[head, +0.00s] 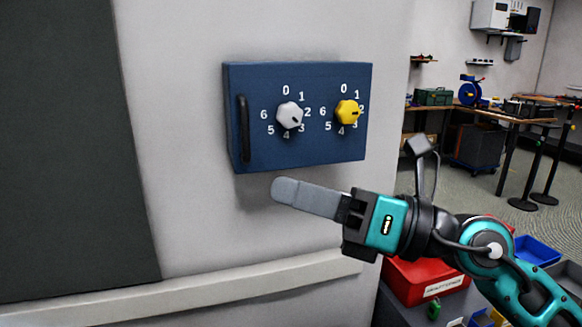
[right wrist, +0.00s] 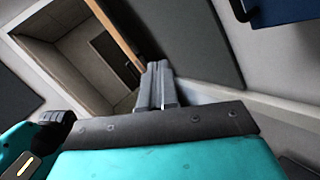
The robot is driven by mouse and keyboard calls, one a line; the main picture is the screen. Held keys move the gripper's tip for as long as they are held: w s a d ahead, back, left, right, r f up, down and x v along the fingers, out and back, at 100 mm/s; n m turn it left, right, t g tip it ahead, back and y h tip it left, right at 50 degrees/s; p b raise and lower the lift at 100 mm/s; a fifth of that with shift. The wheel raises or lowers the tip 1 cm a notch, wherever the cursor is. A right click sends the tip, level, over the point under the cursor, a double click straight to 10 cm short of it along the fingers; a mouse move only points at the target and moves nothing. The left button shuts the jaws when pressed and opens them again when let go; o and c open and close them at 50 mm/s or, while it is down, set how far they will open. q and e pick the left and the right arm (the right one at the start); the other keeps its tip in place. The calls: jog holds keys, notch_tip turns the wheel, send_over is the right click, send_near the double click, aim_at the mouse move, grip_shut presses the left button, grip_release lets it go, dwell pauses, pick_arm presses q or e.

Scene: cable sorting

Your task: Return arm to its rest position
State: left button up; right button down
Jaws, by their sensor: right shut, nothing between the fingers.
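My right gripper (head: 290,193) is shut and empty in the head view, its grey fingers pointing left just below a blue wall box. It appears apart from the box. In the right wrist view its two fingers (right wrist: 158,75) lie together with nothing between them. My right arm comes in from the lower right. My left gripper is not in view.
The blue box (head: 260,145) on the wall has a black handle (head: 245,128), a white dial (head: 288,115) and a yellow dial (head: 346,112). A pale rail (head: 200,290) runs below. Red bins (head: 415,290) stand behind my arm at lower right.

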jog(key=w+d+f+m+t+h+p, duration=0.1)
jog(key=w+d+f+m+t+h, duration=0.2)
jog(key=f+m, duration=0.5)
jog(key=d+f+m+t+h+p, duration=0.1)
jog(key=d+f+m+t+h, duration=0.4)
jog(key=m, duration=0.7)
jog(key=w+d+f+m+t+h, duration=0.25)
jog(key=f+m+t, duration=0.25)
jog(key=m, duration=0.5)
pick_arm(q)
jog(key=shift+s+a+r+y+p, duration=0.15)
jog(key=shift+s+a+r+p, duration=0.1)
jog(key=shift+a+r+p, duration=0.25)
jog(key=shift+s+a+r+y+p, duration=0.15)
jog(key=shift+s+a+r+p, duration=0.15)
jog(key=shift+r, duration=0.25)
pick_arm(e)
jog(key=s+d+f+m+g+h, duration=0.3)
jog(key=s+f+m, duration=0.3)
jog(key=f, duration=0.6)
jog(key=s+d+f+m+g+h, duration=0.3)
jog(key=s+f+m, duration=0.4)
jog(key=f, duration=0.5)
jog(key=s+g+h, duration=0.1)
jog(key=s, duration=0.1)
jog(key=shift+s+f+g, duration=0.25)
jog(key=shift+s+g, duration=0.05)
jog(key=shift+g, duration=0.1)
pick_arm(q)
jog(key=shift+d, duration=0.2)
